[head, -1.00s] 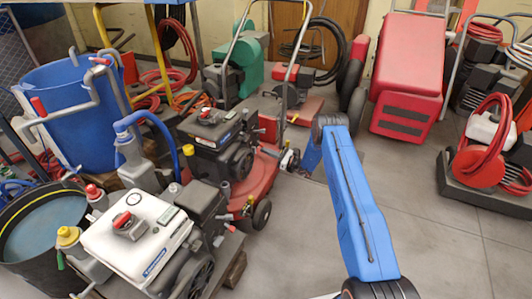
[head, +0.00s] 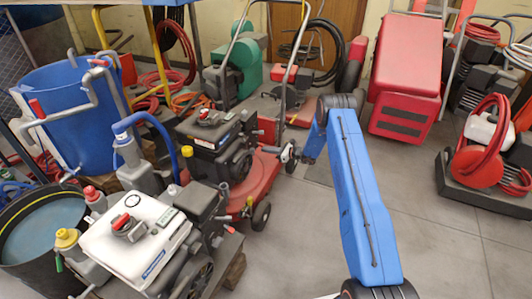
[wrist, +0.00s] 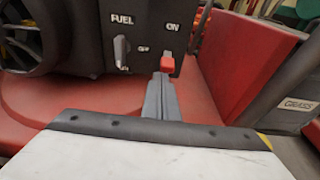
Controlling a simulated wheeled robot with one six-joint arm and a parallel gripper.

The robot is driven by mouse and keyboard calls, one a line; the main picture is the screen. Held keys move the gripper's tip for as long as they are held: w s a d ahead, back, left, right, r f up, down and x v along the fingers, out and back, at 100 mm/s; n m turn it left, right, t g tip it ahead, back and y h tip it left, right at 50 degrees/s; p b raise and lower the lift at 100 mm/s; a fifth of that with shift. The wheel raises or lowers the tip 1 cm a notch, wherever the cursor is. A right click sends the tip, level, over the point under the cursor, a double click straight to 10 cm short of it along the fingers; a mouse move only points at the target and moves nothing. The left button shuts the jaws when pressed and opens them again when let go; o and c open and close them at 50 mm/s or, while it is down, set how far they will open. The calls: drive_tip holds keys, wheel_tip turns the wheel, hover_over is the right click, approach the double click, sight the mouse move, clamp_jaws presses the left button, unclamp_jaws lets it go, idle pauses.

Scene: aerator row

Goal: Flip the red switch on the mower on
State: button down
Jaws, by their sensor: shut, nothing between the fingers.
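The red mower (head: 262,172) with a black engine stands left of my arm in the head view. In the wrist view its black panel (wrist: 145,20) carries "FUEL" and "ON" labels and a partly hidden lower label. The small red switch (wrist: 168,64) sits at the panel's lower right, below "ON". My gripper (wrist: 162,82) is shut and empty. Its tips are just below the switch in the picture and overlap its lower edge; I cannot tell if they touch. In the head view my gripper (head: 287,155) is at the mower's right side, and the switch is hidden.
A grey fuel lever (wrist: 122,50) is left of the switch. A red upright part (wrist: 245,65) is close on the right. A white-topped engine (head: 135,232) stands in front of the mower. Floor (head: 455,250) is clear at right.

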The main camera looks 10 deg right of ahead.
sight(262, 145)
wheel_tip(262, 145, up, 2)
drive_tip(key=g+h, duration=0.2)
drive_tip(key=h, duration=0.1)
drive_tip(key=shift+s+d+r, duration=0.1)
drive_tip(key=shift+d+r, duration=0.05)
drive_tip(key=shift+r, duration=0.25)
drive_tip(key=shift+r, duration=0.65)
drive_tip(key=shift+r, duration=0.1)
drive_tip(key=s+d+r, duration=0.4)
drive_tip(key=d+r, duration=0.1)
drive_tip(key=r, duration=0.2)
drive_tip(key=shift+d, duration=0.2)
drive_tip(key=shift+r, duration=0.1)
